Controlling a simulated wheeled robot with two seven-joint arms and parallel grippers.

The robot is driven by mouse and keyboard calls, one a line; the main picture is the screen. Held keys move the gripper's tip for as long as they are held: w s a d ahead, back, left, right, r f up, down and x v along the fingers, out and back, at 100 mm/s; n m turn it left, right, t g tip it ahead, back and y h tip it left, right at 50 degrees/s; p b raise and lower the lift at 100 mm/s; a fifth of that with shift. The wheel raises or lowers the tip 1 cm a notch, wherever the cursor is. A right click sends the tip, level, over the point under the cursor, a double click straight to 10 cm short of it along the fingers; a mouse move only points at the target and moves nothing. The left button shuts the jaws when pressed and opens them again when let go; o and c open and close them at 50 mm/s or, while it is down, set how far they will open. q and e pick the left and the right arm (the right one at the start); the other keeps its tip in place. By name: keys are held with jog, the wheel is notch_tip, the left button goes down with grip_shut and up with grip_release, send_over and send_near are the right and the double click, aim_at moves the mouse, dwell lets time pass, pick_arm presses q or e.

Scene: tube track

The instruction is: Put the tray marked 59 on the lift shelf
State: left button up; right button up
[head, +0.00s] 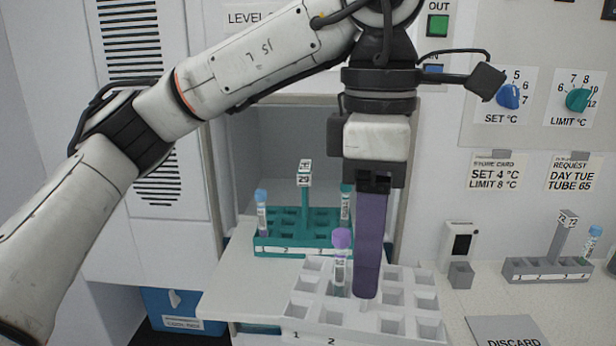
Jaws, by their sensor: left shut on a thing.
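My left gripper (367,292) points straight down, with its long purple fingers shut at the middle of a white tray (303,308). The fingers hide what they clasp, and any number mark on this tray is not visible. The white tray has several square cells, front numbers 1 and 2, and one purple-capped tube (341,262) left of the fingers. Its lower edge is cut off, so I cannot tell whether it is lifted. Behind it a teal tray (265,247) with an upright label stands on a pale shelf (238,275) before an open recess. My right gripper is out of view.
The teal tray holds two capped tubes (262,212). A grey tray (528,272) with a label post stands on the right counter, behind a grey DISCARD plate (505,332). A small white device (458,247) stands by the wall. A blue bin (180,310) is below left.

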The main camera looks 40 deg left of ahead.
pick_arm(q)
jog(key=w+a+n+p, duration=0.1)
jog(key=a+p, duration=0.1)
jog(key=a, duration=0.3)
jog(key=w+a+f+n+p, duration=0.1)
jog(key=a+p, duration=0.1)
jog(key=a, duration=0.4)
jog(key=shift+w+f+p, duration=0.15)
jog(key=shift+w+p, duration=0.2)
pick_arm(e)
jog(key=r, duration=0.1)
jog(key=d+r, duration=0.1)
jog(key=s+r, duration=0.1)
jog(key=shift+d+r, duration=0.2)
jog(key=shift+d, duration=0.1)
pick_arm(q)
jog(key=shift+a+f, duration=0.1)
jog(key=shift+f, duration=0.05)
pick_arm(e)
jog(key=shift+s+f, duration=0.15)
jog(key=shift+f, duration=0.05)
pick_arm(q)
jog(key=shift+f+b, duration=0.4)
jog(key=shift+b, duration=0.1)
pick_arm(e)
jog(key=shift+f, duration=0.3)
pick_arm(q)
jog(key=shift+f, duration=0.3)
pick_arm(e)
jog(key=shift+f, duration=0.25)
